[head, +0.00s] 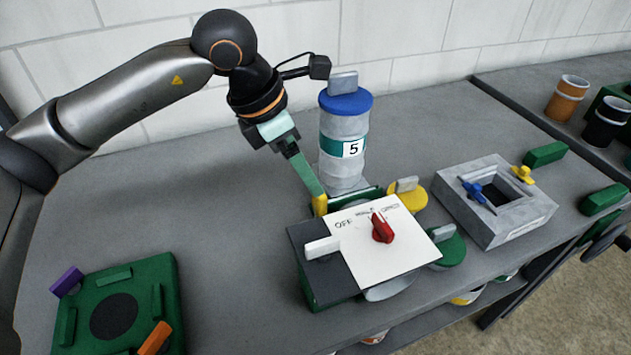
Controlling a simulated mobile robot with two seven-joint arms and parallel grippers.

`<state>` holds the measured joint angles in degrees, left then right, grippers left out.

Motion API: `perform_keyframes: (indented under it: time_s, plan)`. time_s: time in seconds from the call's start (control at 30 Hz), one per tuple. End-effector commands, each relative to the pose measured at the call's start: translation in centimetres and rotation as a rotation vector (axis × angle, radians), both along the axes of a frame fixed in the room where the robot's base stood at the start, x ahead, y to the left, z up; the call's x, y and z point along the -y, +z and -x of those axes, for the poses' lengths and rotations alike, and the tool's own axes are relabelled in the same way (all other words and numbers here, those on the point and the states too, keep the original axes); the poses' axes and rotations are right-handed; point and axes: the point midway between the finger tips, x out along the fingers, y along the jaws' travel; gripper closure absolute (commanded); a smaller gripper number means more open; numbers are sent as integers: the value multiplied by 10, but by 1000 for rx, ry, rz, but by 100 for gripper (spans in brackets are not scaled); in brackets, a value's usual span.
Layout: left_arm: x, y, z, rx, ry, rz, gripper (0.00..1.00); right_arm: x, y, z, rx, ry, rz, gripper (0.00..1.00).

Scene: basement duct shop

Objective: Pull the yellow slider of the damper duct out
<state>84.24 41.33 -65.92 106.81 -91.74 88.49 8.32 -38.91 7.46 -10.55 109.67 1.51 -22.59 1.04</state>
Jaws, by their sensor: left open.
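The damper duct (478,222) is a grey, square-topped box with a dark opening, on the bench at the right. Its yellow slider (523,174) shows as a small knob at the back right of the rim. A blue handle (478,190) lies across the left side of the opening. My left gripper (319,204) is open and points down behind the white switch panel, well to the left of the duct and apart from it. Only one long green finger with a yellow end shows clearly. My right gripper is not in view.
The switch box (345,225) with a red knob (382,228) stands front centre. A grey canister (343,150) marked 5 stands behind it. Yellow (415,197) and green (455,247) lids lie between box and duct. A green fixture (160,270) is front left.

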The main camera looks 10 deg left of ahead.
Motion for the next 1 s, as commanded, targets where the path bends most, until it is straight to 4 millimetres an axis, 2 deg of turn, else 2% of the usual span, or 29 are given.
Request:
perform_keyframes:
  time_s: [0.1, 0.3, 0.7, 1.0]
  plan:
    - [8, -21, -4, -4, -2, 0, 20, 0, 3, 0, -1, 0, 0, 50]
    - [16, -44, -10, -1, -2, 2, 20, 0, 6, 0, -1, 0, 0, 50]
    - [18, -51, -11, 0, -2, 2, 20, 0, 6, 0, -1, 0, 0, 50]
    - [18, -51, -11, 0, -2, 2, 54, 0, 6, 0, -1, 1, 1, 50]
